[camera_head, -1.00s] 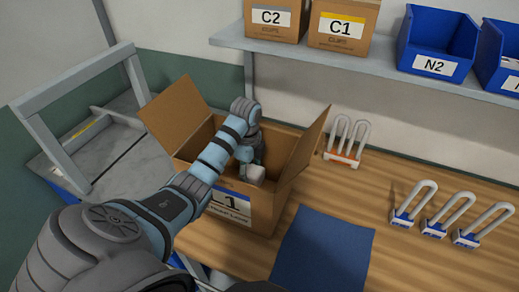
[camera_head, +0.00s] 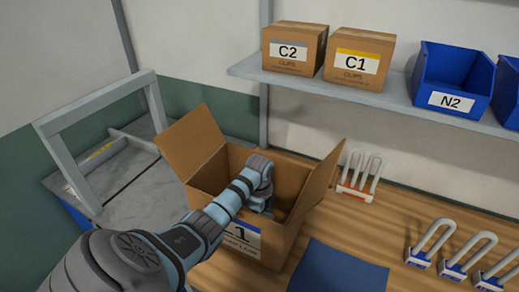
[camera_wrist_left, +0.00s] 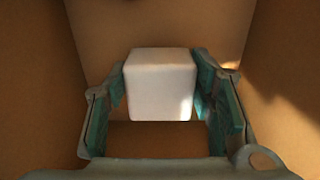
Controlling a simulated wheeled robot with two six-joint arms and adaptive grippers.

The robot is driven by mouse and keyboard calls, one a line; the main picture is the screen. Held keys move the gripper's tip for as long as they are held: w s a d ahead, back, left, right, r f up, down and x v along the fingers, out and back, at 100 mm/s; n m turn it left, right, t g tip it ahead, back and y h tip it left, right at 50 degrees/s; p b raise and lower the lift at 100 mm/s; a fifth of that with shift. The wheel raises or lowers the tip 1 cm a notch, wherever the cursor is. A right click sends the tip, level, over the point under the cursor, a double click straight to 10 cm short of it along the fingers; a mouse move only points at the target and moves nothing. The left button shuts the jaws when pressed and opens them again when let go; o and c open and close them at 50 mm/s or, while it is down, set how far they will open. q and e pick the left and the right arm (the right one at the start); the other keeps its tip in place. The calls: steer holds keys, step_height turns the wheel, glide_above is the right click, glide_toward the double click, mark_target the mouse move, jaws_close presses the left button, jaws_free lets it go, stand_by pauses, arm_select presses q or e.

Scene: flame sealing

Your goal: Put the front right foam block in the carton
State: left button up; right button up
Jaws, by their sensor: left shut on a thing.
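The open carton (camera_head: 285,183) stands on the wooden bench with its flaps up and a white label on its front. My left arm reaches over the carton's front wall, and its gripper is down inside, mostly hidden in the head view. In the left wrist view my left gripper (camera_wrist_left: 162,92) is shut on a white foam block (camera_wrist_left: 160,85), one finger on each side. Brown carton walls surround the block there. I cannot tell whether the block touches the carton floor. My right gripper is not in view.
A dark blue mat (camera_head: 338,268) lies right of the carton. Several padlocks (camera_head: 452,250) stand on the bench at right. A shelf (camera_head: 345,92) above holds boxes C2 and C1 and a blue bin (camera_head: 450,80). A grey frame (camera_head: 95,130) stands at left.

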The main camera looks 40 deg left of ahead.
arm_select(q)
steer(key=shift+f, duration=0.3)
steer(key=o, duration=0.9)
